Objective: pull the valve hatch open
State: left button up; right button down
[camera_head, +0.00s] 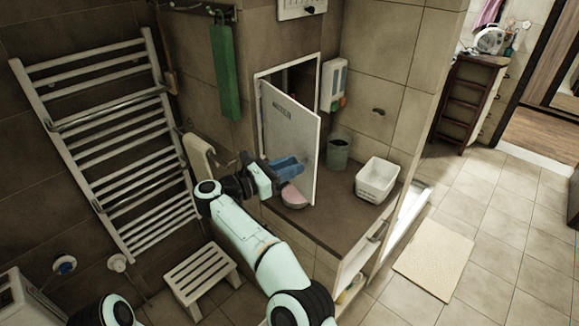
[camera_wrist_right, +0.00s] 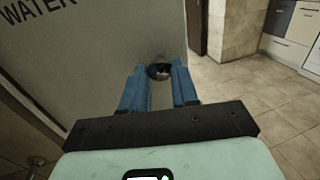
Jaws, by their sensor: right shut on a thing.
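The valve hatch (camera_head: 296,132) is a pale rectangular panel in the tiled wall. It stands ajar, swung out from its frame, with a dark gap behind its top edge. My right gripper (camera_head: 291,166) is at the lower part of the hatch. In the right wrist view the hatch (camera_wrist_right: 90,45) carries dark "WATER" lettering. There my right gripper's blue fingers (camera_wrist_right: 158,76) are shut on a small round dark knob (camera_wrist_right: 158,71) near the panel's edge. The knob is hidden in the head view. My left gripper is out of view.
On the brown ledge (camera_head: 325,225) are a pink-and-white bowl (camera_head: 293,196), a grey bin (camera_head: 338,152) and a white basket (camera_head: 376,180). A dispenser (camera_head: 334,85) hangs right of the hatch. A towel rail (camera_head: 120,140) and white stool (camera_head: 200,277) are left. The right floor is mostly clear.

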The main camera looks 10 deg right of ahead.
jog(key=c, duration=0.9)
grip_release()
jog(key=shift+r, duration=0.15)
jog(key=shift+o, duration=0.2)
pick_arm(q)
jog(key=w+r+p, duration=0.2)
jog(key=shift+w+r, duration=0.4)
pick_arm(e)
jog(key=v, duration=1.3)
jog(key=shift+a, duration=0.2)
jog(key=shift+s, duration=0.1)
